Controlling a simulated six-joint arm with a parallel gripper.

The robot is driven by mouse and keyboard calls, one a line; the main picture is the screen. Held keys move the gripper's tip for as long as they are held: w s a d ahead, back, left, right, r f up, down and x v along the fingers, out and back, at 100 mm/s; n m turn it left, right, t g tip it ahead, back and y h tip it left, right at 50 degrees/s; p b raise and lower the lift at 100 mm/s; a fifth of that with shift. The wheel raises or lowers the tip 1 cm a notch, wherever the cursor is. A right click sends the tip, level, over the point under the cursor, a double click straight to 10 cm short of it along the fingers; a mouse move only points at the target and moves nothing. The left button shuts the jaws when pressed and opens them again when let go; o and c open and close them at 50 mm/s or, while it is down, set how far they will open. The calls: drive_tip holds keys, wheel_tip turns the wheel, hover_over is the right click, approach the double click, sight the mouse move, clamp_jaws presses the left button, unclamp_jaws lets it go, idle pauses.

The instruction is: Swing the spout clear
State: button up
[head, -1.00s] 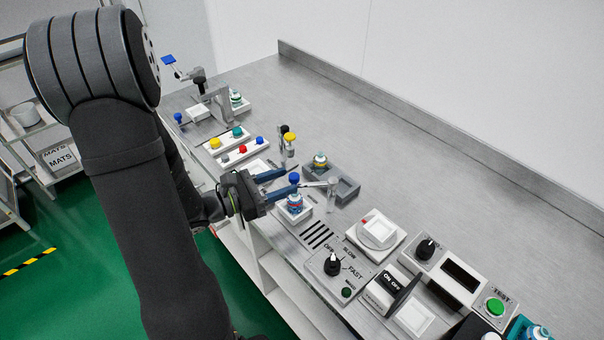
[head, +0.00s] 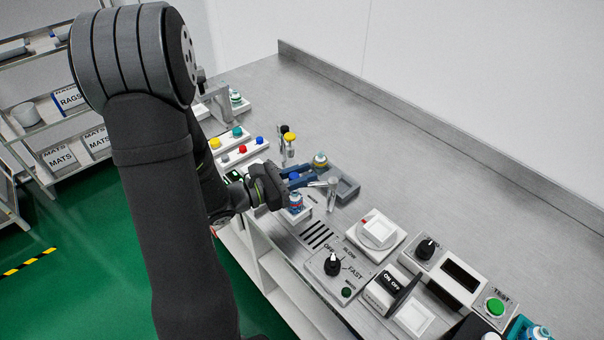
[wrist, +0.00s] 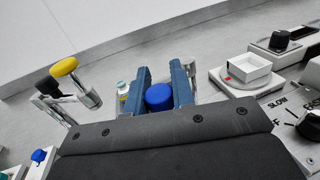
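The spout (head: 322,184) is a thin metal arm over the steel bench, with a downturned end at its right. A blue knob (head: 294,176) sits at its left end. My gripper (head: 302,176) reaches in from the left with its two blue fingers around the knob. In the wrist view the knob (wrist: 158,97) fills the gap between the fingers, and they look closed against its sides. A small labelled bottle (head: 295,203) stands below the knob, its top partly hidden by my gripper. Part of the metal spout shows behind the right finger in the wrist view (wrist: 192,69).
A grey tray (head: 347,190) lies just behind the spout, with a small bottle (head: 320,160) at it. Yellow and black knobs on posts (head: 289,138) stand behind left. A speed-dial panel (head: 333,264) and white dish (head: 377,231) are at right. The bench behind is clear.

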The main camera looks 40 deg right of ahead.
clamp_jaws()
drive_tip(key=shift+s+a+t, duration=0.1)
drive_tip(key=shift+s+t, duration=0.05)
drive_tip(key=shift+t, duration=0.15)
drive_tip(key=shift+s+a+n+t, duration=0.25)
drive_tip(key=shift+s+n+t, duration=0.3)
drive_tip(key=shift+n+t, duration=0.7)
drive_tip(key=shift+s+a+n+t, duration=0.3)
drive_tip(key=shift+s+n+t, duration=0.35)
drive_tip(key=shift+t, duration=0.95)
drive_tip(key=shift+s+a+n+t, duration=0.25)
drive_tip(key=shift+s+n+t, duration=0.2)
drive_tip(key=shift+n+t, duration=0.85)
drive_tip(key=shift+t, duration=0.45)
drive_tip(key=o, duration=0.7)
unclamp_jaws()
drive_tip(key=shift+w+g, duration=0.1)
drive_tip(key=shift+g, duration=0.2)
